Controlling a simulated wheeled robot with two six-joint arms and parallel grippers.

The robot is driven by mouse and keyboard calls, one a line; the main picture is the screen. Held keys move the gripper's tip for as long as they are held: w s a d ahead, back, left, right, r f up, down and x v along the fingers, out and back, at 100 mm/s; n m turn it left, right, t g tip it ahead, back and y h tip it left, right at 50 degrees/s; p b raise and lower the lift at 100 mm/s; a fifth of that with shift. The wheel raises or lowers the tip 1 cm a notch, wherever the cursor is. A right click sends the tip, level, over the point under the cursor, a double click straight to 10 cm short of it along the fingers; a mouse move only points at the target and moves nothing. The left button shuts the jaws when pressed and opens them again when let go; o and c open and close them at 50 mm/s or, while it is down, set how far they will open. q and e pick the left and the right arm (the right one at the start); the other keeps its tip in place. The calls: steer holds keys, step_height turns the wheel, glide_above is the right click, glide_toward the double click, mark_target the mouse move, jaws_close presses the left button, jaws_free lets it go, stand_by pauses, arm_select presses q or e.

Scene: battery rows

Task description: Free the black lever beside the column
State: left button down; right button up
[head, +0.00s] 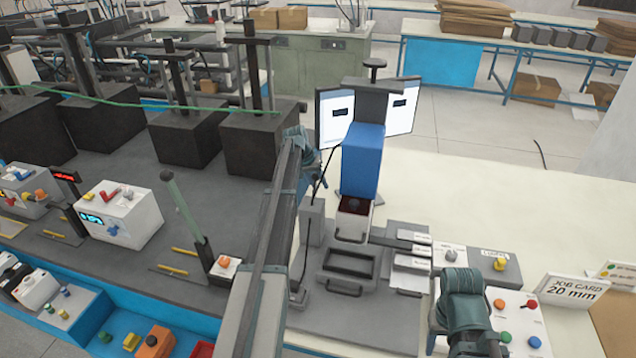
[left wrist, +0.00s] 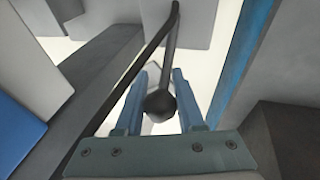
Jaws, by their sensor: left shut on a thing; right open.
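The press column has a blue head (head: 363,158) and stands between two white screens. The black lever (left wrist: 172,35) is a thin rod with a round dark knob (left wrist: 160,103); in the left wrist view the knob lies between my left gripper's fingers. In the head view the lever (head: 322,172) slants down just left of the column, partly hidden by my left arm. My left gripper (head: 303,160) is shut on the lever at its knob end; its fingertips are mostly hidden in the head view. My right gripper (head: 463,280) is open over the front right of the bench, apart from the lever.
A grey tray (head: 349,262) with a handle sits before the column, beside several labelled plates (head: 410,262). A button panel (head: 517,318) and job card (head: 572,292) stand at the right. Black blocks (head: 262,140) and a green cord lie left.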

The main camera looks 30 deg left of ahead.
arm_select(q)
steer(key=shift+w+f+g, duration=0.2)
steer(key=shift+g, duration=0.2)
stand_by(0.3)
steer(key=c, duration=0.5)
jaws_free()
steer(key=shift+f, duration=0.1)
steer(key=shift+a, duration=0.1)
steer(key=p+v, duration=1.3)
steer(key=v, duration=0.1)
steer(key=shift+f, duration=0.1)
